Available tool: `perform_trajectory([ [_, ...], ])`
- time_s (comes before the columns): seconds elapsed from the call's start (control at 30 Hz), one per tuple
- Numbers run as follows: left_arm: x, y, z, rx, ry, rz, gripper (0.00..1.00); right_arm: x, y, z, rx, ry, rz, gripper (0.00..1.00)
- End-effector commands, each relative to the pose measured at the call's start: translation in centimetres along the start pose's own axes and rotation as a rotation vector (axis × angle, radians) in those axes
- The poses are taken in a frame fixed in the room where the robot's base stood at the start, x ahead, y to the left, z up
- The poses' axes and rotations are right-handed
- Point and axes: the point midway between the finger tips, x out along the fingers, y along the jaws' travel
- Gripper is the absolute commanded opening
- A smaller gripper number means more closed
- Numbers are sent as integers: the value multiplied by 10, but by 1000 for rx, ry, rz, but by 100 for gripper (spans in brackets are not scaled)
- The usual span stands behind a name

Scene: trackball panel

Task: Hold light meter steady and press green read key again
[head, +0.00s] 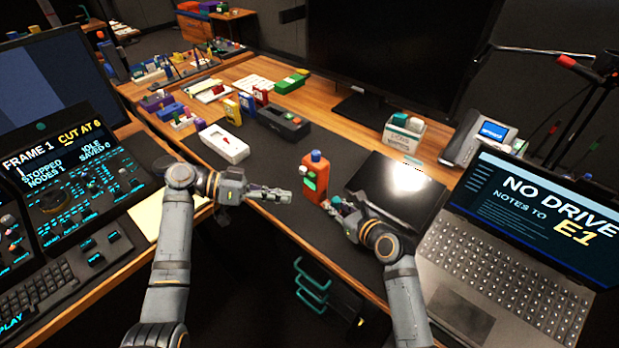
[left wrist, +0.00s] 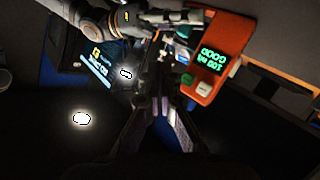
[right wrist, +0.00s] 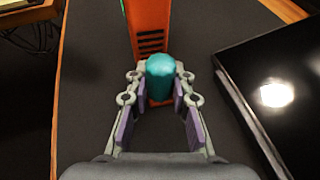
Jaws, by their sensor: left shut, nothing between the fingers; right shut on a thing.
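The light meter (head: 316,180) is an orange handheld unit with a green-lit face, upright on the dark mat in the head view. In the left wrist view the light meter (left wrist: 215,50) appears upside down, its lit screen (left wrist: 208,65) reading "GOOD" with a figure that looks like 100. My right gripper (head: 333,205) is shut on a teal grip (right wrist: 160,75) at the meter's base; the orange body rises behind it in the right wrist view. My left gripper (head: 288,197) is shut and empty, pointing at the meter from the left, a little apart from it.
A black glossy slab (head: 395,190) and an open laptop (head: 500,240) lie right of the meter. A white device (head: 224,144) and a dark box (head: 284,122) stand behind. The mat's front edge is close to the meter; some mat behind it is free.

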Motion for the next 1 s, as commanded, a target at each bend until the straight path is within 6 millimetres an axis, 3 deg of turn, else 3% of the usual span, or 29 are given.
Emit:
perform_trajectory([
  [0.57,-2,0,-1,1,0,-1,0,0,0,-3,0,7,2,0],
  [1.0,-41,6,-12,2,-2,-1,0,0,0,-3,0,7,2,0],
])
